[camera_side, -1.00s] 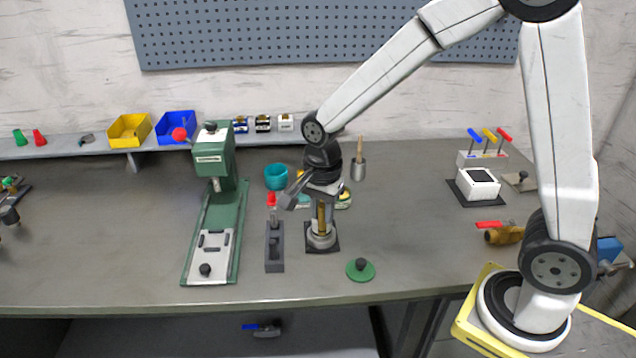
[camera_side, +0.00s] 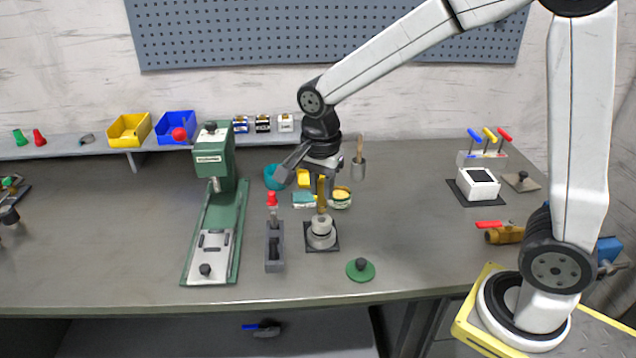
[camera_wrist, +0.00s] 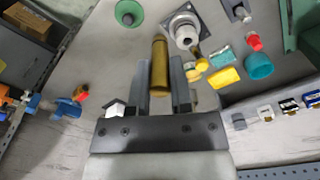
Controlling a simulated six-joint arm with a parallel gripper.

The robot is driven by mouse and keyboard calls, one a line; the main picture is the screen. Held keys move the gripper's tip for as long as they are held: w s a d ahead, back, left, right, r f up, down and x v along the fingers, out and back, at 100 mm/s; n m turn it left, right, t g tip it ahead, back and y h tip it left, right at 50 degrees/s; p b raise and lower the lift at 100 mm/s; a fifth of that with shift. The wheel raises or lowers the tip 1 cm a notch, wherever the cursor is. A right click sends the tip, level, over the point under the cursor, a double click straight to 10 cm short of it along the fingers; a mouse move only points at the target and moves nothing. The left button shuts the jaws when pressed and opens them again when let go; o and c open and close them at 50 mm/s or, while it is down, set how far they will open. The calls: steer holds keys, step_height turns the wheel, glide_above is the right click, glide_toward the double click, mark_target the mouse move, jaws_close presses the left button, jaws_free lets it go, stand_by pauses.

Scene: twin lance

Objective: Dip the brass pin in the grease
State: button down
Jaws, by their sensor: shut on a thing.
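My gripper (camera_side: 322,180) is shut on the upright brass pin (camera_side: 321,198), which points down. In the wrist view, the pin (camera_wrist: 159,68) stands between the fingers. In the side view, its lower end shows just above the steel pot (camera_side: 320,234) on a dark square plate; contact is unclear. In the wrist view, the pot (camera_wrist: 185,33) lies to the right of the pin's far end. A small round tin with a yellow top (camera_side: 342,196) stands behind and right of the pot. I cannot tell for sure which container holds the grease.
A green knobbed disc (camera_side: 360,270) lies at front right. A grey block with a red-topped piece (camera_side: 274,247) and a green press (camera_side: 222,190) stand left. A teal bowl (camera_side: 272,177) and teal block (camera_side: 303,200) are close behind.

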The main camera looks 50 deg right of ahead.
steer(key=w+d+h, duration=0.1)
steer(key=w+d, duration=0.5)
steer(key=d, duration=0.4)
steer(key=w+d+h, duration=0.2)
steer(key=w+d, duration=0.4)
steer(key=d, duration=0.5)
step_height(320, 180, down, 9)
steer(key=shift+t, duration=0.4)
steer(key=shift+d+f, duration=0.1)
steer(key=shift+f, duration=0.05)
steer(key=shift+f, duration=2.85)
steer(key=shift+s+f, duration=0.1)
steer(key=shift+f, duration=0.5)
step_height(320, 180, up, 7)
stand_by(0.4)
